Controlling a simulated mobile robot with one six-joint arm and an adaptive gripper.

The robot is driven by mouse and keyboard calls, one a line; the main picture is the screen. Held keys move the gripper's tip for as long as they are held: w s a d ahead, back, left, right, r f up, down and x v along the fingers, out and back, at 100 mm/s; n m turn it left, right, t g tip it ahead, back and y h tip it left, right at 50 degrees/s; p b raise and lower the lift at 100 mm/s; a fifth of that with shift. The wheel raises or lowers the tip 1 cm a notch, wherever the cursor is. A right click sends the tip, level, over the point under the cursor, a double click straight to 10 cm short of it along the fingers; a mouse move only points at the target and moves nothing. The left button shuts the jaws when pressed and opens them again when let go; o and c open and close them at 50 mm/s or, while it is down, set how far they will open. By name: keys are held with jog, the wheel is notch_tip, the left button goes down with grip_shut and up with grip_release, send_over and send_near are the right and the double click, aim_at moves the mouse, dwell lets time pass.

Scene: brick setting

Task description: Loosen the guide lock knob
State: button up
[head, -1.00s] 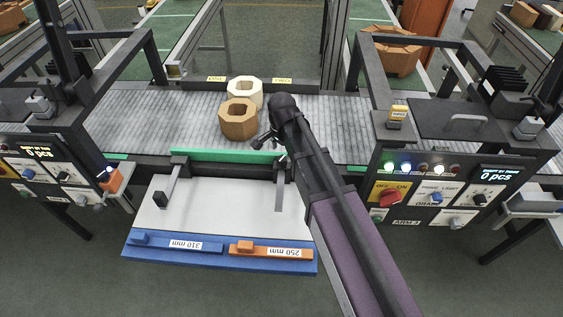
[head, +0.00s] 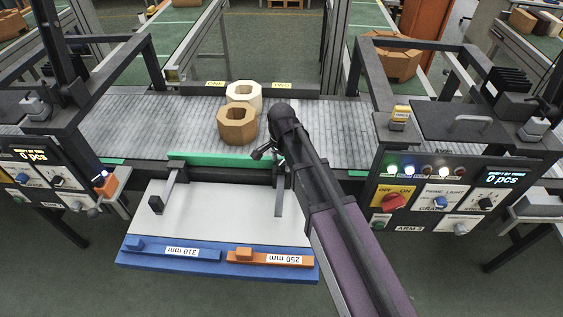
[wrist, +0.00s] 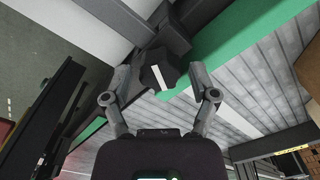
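The guide lock knob (wrist: 158,72) is dark and lobed, with a white line across its face, in the wrist view. My gripper (wrist: 160,84) is open, with one finger on each side of the knob; I cannot tell whether either finger touches it. In the head view my gripper (head: 266,156) is over the right end of the green guide rail (head: 215,160), and my arm hides the knob there. The green rail also shows in the wrist view (wrist: 222,42).
Two hollow octagonal blocks, one tan (head: 237,132) and one cream (head: 243,91), stand on the roller conveyor (head: 190,120). A white board (head: 215,215) in front carries a blue 310 mm bar (head: 172,251) and an orange 250 mm bar (head: 270,258). A control panel (head: 432,200) stands at right.

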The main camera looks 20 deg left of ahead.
jog(key=c, duration=0.7)
jog(key=shift+n, duration=0.4)
jog(key=n, duration=1)
jog(key=shift+d+n, duration=0.1)
jog(key=shift+n, duration=2.2)
